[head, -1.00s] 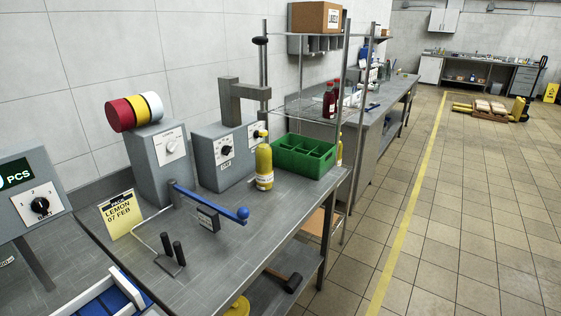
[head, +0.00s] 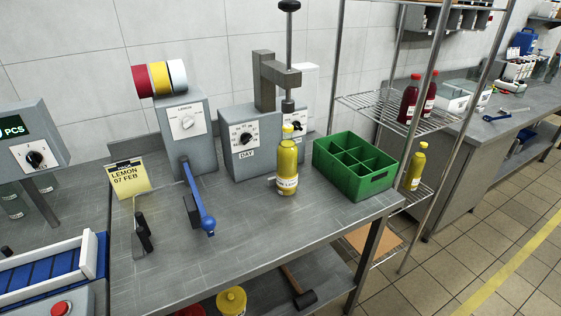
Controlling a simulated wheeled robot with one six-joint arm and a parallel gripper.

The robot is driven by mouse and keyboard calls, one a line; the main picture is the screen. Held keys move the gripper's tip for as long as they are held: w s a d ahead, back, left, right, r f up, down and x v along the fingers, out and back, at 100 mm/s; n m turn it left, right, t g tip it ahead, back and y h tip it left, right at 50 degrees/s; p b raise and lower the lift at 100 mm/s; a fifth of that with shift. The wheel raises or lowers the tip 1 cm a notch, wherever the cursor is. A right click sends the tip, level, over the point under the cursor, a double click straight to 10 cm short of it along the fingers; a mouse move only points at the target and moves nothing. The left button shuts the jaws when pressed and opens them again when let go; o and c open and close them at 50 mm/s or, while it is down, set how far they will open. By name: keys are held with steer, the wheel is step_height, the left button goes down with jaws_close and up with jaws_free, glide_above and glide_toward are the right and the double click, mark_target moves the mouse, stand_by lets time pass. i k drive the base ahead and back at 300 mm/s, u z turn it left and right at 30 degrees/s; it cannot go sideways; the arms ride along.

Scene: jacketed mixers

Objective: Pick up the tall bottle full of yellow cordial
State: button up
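A tall bottle of yellow cordial (head: 287,162) with a yellow cap and a white label stands upright on the grey metal bench (head: 260,235). It stands in front of the grey press machine with the DAY dial (head: 245,142), left of the green crate. A second yellow bottle (head: 415,168), also upright, stands on the lower wire shelf right of the crate. My gripper is not in view.
The green divided crate (head: 352,180) looks empty at the bench's right end. A blue-handled lever (head: 197,205) and a LEMON 07 FEB card (head: 129,180) are to the left. Red bottles (head: 409,98) stand on the upper wire shelf. The bench front is clear.

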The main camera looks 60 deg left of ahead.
mark_target(286, 151)
steer(key=u, duration=0.7)
steer(key=i, duration=0.8)
steer(key=u, duration=1.25)
steer(key=i, duration=0.35)
steer(key=u, duration=0.35)
